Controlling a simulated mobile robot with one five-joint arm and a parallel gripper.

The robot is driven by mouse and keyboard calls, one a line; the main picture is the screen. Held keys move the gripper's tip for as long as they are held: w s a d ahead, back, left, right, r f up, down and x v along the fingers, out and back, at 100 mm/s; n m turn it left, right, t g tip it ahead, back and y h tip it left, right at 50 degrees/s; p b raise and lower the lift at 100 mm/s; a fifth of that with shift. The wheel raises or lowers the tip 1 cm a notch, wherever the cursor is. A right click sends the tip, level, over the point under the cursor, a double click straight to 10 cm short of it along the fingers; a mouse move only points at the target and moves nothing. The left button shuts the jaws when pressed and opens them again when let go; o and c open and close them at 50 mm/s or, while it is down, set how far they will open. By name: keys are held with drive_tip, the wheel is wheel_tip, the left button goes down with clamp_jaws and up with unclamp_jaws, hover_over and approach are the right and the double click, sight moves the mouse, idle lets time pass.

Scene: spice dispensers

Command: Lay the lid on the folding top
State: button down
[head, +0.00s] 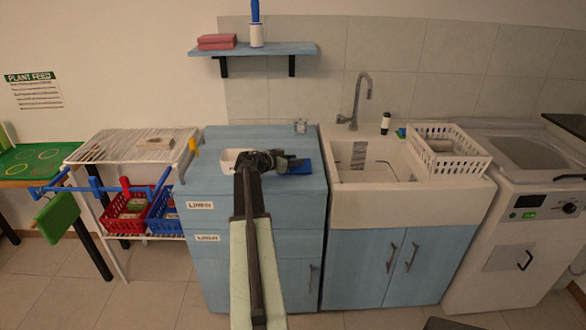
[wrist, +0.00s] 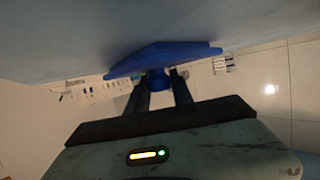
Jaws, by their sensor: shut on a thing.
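The blue lid (head: 301,167) is above the right part of the light-blue cabinet's top (head: 225,136), which I take to be the folding top. My gripper (head: 284,163) reaches over this top from the front. In the wrist view, my gripper (wrist: 158,82) is shut on the knob of the blue lid (wrist: 165,56). The lid looks slightly tilted there and close to the pale blue surface (wrist: 60,30). I cannot tell whether it touches. My arm hides part of the top.
A white open container (head: 229,156) stands on the top, left of my gripper. A small clear item (head: 300,126) is at the back edge. The sink (head: 372,160) with its tap adjoins on the right. A wire rack (head: 130,147) stands to the left. A shelf (head: 270,48) hangs above.

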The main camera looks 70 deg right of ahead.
drive_tip(key=shift+r, duration=0.1)
drive_tip(key=c, duration=1.1)
unclamp_jaws()
drive_tip(key=shift+r, duration=0.1)
drive_tip(key=p+v, duration=0.4)
drive_tip(key=v, duration=0.7)
drive_tip(key=shift+w+a, duration=0.1)
drive_tip(key=shift+a, duration=0.15)
drive_tip(key=shift+w+a+r, duration=0.1)
drive_tip(key=shift+w+a, duration=0.05)
drive_tip(key=shift+a, duration=0.05)
